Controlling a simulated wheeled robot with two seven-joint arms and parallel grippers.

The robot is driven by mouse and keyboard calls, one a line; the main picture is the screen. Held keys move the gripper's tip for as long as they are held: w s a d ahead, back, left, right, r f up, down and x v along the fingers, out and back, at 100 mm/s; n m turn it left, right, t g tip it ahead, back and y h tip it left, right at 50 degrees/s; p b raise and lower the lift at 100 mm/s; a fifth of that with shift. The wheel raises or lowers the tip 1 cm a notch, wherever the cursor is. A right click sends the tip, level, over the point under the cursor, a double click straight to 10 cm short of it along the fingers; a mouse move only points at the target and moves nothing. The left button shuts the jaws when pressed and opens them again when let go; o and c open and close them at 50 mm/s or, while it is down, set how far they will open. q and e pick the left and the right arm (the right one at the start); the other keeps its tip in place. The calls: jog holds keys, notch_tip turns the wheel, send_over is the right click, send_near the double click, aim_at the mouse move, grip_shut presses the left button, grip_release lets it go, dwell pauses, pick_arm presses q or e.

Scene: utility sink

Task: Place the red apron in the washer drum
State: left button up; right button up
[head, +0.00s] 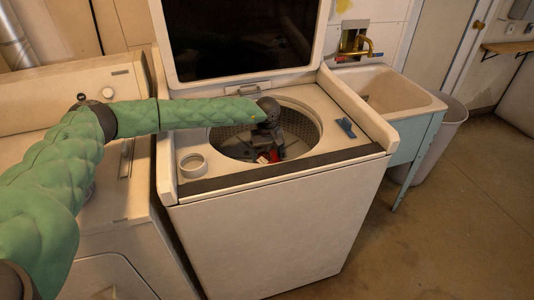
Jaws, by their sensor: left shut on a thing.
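The top-loading washer (280,230) stands in the middle of the head view with its lid (240,40) raised. Its round perforated drum (230,143) is open at the top. My left arm reaches in from the left over the washer. My left gripper (270,155) points down inside the drum opening and is shut on the red apron (263,159). My right gripper is not in view.
A white ring-shaped item (193,165) sits on the washer's front left corner. A second white machine (70,140) stands at left. A utility sink (390,95) and a grey bin (440,130) stand at right.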

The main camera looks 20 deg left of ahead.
aim_at(267, 154)
pick_arm(q)
jog(key=shift+f, duration=0.1)
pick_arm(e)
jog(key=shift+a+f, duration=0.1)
pick_arm(q)
jog(key=o, duration=1)
jog(key=shift+c, duration=0.2)
jog(key=shift+r, duration=0.2)
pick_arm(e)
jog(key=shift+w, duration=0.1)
pick_arm(q)
jog(key=shift+r, duration=0.25)
notch_tip(267, 154, up, 11)
jog(key=b, duration=0.2)
jog(key=shift+r, duration=0.2)
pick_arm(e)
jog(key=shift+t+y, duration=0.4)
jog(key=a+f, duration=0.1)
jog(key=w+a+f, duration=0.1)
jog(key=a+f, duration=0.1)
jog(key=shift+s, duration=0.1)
